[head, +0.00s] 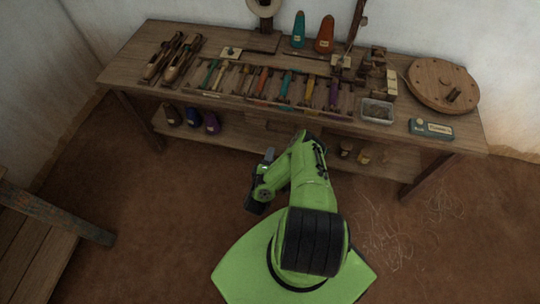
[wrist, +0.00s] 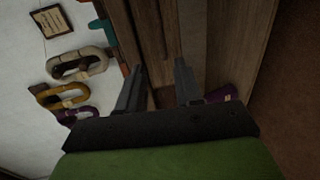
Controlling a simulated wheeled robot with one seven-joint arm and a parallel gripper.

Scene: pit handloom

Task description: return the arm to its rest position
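My green arm (head: 308,180) is folded above my base, in front of the wooden workbench (head: 235,118). My gripper (wrist: 160,75) shows in the wrist view with its two dark fingers apart and nothing between them. The fingers point toward the bench wood, and no contact with it shows. In the head view the gripper end is small and partly hidden by the arm, left of the upper arm and short of the bench front.
The bench top holds a rack of coloured tools, shuttles (head: 172,58), a clear bin (head: 377,111), a teal box (head: 431,129) and a round wooden disc (head: 442,85). Small bottles (head: 192,117) stand on the lower shelf. A wooden bench (head: 30,240) is at left. Yarn hanks (wrist: 78,64) hang on the wall.

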